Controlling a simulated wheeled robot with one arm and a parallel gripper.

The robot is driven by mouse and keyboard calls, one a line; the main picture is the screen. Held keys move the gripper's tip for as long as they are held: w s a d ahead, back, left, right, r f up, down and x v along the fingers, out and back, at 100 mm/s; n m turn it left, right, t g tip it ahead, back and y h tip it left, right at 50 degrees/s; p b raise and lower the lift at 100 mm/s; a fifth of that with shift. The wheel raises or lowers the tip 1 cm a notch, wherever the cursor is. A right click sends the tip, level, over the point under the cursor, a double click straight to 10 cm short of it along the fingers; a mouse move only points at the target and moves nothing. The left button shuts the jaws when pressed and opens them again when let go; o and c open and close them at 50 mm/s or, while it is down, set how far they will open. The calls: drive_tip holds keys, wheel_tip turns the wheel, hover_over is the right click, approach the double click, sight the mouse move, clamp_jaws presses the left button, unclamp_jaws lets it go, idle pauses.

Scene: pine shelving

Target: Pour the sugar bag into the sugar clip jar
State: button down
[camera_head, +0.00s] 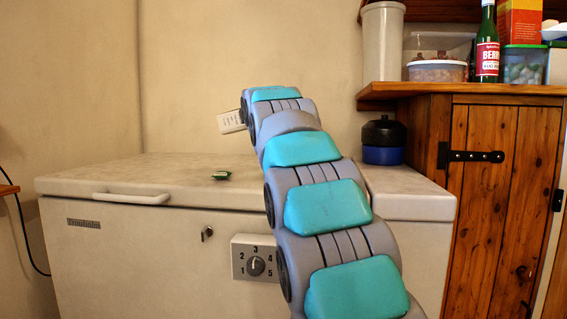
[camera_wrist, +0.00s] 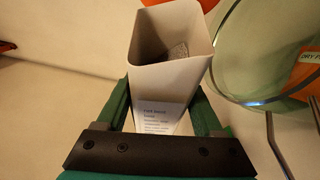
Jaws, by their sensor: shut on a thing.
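My gripper (camera_wrist: 165,98) is shut on a white, open-topped bag with printed text on its front (camera_wrist: 158,118), between the green fingers in the wrist view. The bag's mouth faces the top of that view, and something pale grey shows inside it. In the head view a tilted white piece with print (camera_head: 230,122) shows past the end of my arm; the gripper itself is hidden there. A large clear glass jar (camera_wrist: 238,62) with metal wire parts stands close to the right of the bag in the wrist view, partly cut off. I cannot read a sugar label on it.
A partly hidden label (camera_wrist: 310,57) reads "DRY P".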

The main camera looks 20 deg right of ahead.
drive_tip(key=shift+d+r+m, duration=0.1)
drive_tip(key=shift+r+m, duration=0.3)
drive_tip(key=shift+m, duration=0.1)
drive_tip(key=shift+t, duration=0.4)
drive_tip(key=shift+s+d+r+m+b, duration=0.1)
drive_tip(key=shift+r+m+b, duration=0.3)
drive_tip(key=shift+m, duration=0.2)
drive_tip(key=shift+s+d+r+m+t, duration=0.1)
drive_tip(key=shift+r+m+t, duration=0.25)
drive_tip(key=shift+m, duration=0.35)
drive_tip(key=shift+b, duration=0.35)
drive_tip(key=shift+s+d+r+m+t, duration=0.1)
drive_tip(key=shift+d+r+m+t, duration=0.2)
drive_tip(key=shift+m, duration=0.4)
drive_tip(key=shift+b, duration=0.3)
